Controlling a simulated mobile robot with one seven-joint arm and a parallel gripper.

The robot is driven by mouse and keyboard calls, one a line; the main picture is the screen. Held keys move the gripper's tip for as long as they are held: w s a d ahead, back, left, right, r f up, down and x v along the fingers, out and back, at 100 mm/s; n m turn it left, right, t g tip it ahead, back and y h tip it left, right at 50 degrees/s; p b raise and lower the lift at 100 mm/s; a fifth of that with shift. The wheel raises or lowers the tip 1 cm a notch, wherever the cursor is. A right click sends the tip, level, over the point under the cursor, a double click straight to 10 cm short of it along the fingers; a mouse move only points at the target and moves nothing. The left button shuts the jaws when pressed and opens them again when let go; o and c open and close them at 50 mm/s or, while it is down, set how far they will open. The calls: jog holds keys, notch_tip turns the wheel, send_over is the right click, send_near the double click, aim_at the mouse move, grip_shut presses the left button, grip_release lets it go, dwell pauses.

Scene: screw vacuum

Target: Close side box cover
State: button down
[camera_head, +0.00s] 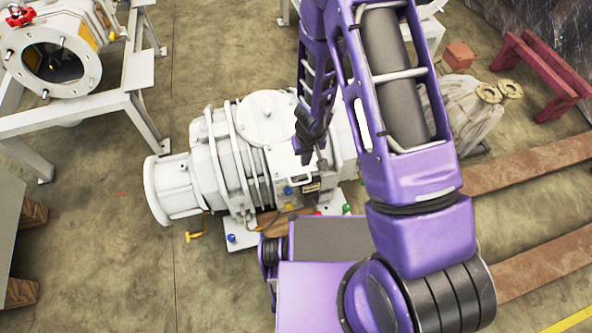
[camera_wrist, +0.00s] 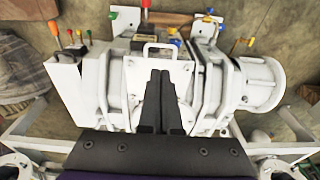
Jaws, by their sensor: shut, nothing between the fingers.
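The white vacuum machine (camera_head: 215,165) stands on the floor in the middle of the head view. It also fills the middle of the wrist view (camera_wrist: 115,90). A flat white panel with a loop handle (camera_wrist: 163,46), apparently the side box cover, is on its side, and my fingers partly hide it. I cannot tell how far it stands open. My gripper (camera_wrist: 160,73) is shut and empty, its dark fingers pointing toward the handle. In the head view my gripper (camera_head: 308,160) is over the machine's right part; contact cannot be told.
A white metal frame (camera_head: 130,75) with a round-flanged machine (camera_head: 55,60) stands at upper left. Colored knobs and a yellow valve handle (camera_head: 194,236) sit along the machine's near side. Brown beams (camera_head: 530,165) lie at right.

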jog(key=f+b, duration=0.2)
jog(key=f, duration=0.2)
jog(key=w+f+b, duration=0.1)
jog(key=f+b, duration=0.2)
jog(key=f, duration=0.2)
jog(key=f+b, duration=0.2)
jog(key=f, duration=0.3)
jog(key=shift+w+a+b, duration=0.3)
jog(key=shift+w, duration=0.05)
jog(key=shift+s+f+b, duration=0.1)
jog(key=shift+f+b, duration=0.35)
jog(key=shift+f, duration=0.4)
jog(key=shift+s+d+f, duration=0.1)
jog(key=shift+s+f, duration=0.1)
jog(key=shift+f, duration=0.05)
notch_tip(320, 180, up, 15)
jog(key=p, duration=0.6)
send_over(303, 183)
jog(key=s, duration=0.3)
jog(key=shift+w+d+f, duration=0.1)
jog(key=shift+d, duration=0.3)
